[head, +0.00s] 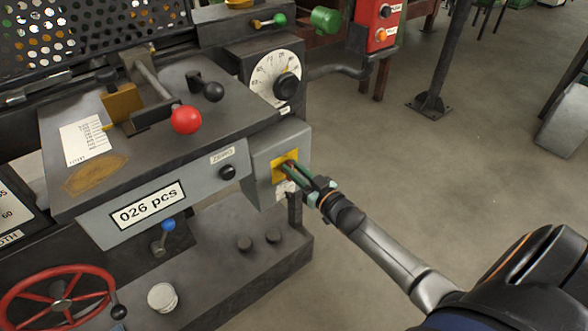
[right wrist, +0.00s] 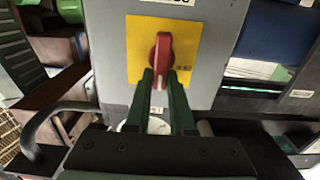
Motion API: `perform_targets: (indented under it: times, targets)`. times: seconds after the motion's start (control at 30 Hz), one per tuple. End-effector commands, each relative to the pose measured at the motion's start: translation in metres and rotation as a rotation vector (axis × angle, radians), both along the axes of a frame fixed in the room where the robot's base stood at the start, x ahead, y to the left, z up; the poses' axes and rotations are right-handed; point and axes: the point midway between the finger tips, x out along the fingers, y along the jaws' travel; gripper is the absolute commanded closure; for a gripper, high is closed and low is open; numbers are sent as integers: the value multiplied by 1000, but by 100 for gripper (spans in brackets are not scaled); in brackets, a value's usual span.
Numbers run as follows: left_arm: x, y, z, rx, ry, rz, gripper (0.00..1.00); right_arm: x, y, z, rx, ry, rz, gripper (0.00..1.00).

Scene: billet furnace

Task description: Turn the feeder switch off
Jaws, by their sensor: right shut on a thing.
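The feeder switch is a red rotary handle (right wrist: 161,55) on a yellow plate (right wrist: 135,48), on the side of a grey box (right wrist: 215,50). In the head view the yellow plate (head: 279,170) shows on the grey box (head: 262,148), with the handle mostly hidden by my fingers. My right gripper (right wrist: 160,80) is shut on the lower end of the red handle, one green finger on each side. In the right wrist view the handle stands about upright. In the head view my right gripper (head: 292,172) reaches in from the lower right. My left gripper is not in view.
A dial with a black knob (head: 287,86) sits above the switch box. A red ball lever (head: 186,120), a counter label (head: 148,204) and a red handwheel (head: 58,298) are to the left.

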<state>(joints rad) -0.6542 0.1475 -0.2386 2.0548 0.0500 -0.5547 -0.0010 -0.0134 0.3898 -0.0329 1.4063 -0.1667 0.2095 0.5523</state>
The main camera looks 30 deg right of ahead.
Motion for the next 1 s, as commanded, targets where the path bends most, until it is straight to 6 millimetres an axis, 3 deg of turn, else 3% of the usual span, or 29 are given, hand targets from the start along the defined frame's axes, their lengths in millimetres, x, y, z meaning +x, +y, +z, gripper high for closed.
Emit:
perform_targets:
  times: [0.57, 1.0]
  targets:
    - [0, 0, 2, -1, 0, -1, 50, 0, 1, 0, -62, -4, 0, 100]
    - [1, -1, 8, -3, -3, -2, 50, -1, 8, -2, -412, -31, 0, 100]
